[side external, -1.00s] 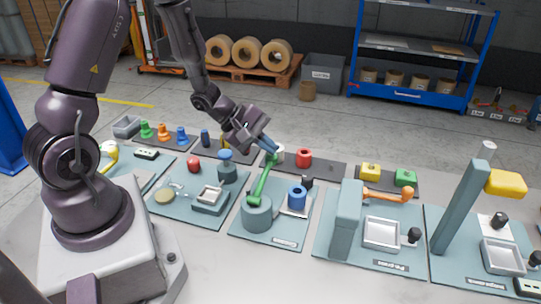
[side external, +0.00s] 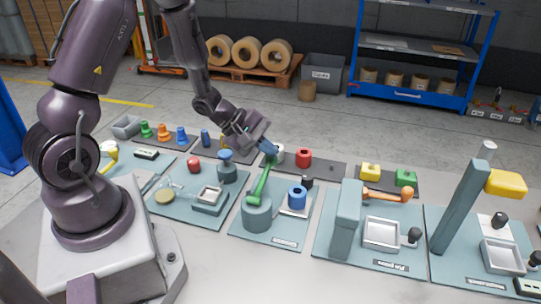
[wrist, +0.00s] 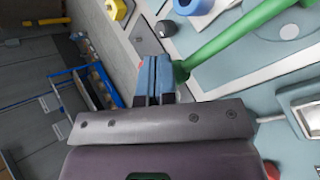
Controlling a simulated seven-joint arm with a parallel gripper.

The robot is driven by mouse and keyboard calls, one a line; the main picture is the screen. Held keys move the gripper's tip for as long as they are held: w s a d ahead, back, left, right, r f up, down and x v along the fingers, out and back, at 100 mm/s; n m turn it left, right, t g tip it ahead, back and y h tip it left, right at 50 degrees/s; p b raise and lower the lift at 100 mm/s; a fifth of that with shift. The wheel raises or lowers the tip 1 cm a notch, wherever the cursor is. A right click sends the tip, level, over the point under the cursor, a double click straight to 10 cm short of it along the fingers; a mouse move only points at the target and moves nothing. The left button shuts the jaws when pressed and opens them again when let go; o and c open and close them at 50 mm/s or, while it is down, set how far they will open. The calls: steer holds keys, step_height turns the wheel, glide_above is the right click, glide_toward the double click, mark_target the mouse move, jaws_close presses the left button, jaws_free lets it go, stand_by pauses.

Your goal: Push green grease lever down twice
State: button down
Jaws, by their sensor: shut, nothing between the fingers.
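The green grease lever (side external: 261,184) rises at a slant from a grey-teal round pot (side external: 257,214) on a teal mat. Its free end is up, at the fingertips of my gripper (side external: 270,149). In the wrist view, the blue fingers of my gripper (wrist: 153,80) are shut together and empty. The tip of the green lever (wrist: 226,40) is right beside them on the right; I cannot tell if they touch. The pot is not clearly visible in the wrist view.
A blue ring-like part (side external: 297,197) stands on a white plate right of the pot. A red part (side external: 304,158) sits on a dark mat behind. A grey-teal post (side external: 346,222) stands further right, and a small tray (side external: 209,197) lies left.

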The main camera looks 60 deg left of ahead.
mark_target(267, 166)
steer(key=shift+f, duration=1.05)
stand_by(0.9)
steer(key=shift+s+d+r, duration=0.1)
steer(key=shift+s+r, duration=0.05)
steer(key=shift+r, duration=1.6)
steer(key=shift+s+d+r, duration=0.15)
steer(key=shift+r, duration=1.1)
steer(key=shift+s+d+r, duration=0.1)
steer(key=shift+d+r, duration=0.05)
steer(key=shift+r, duration=1.1)
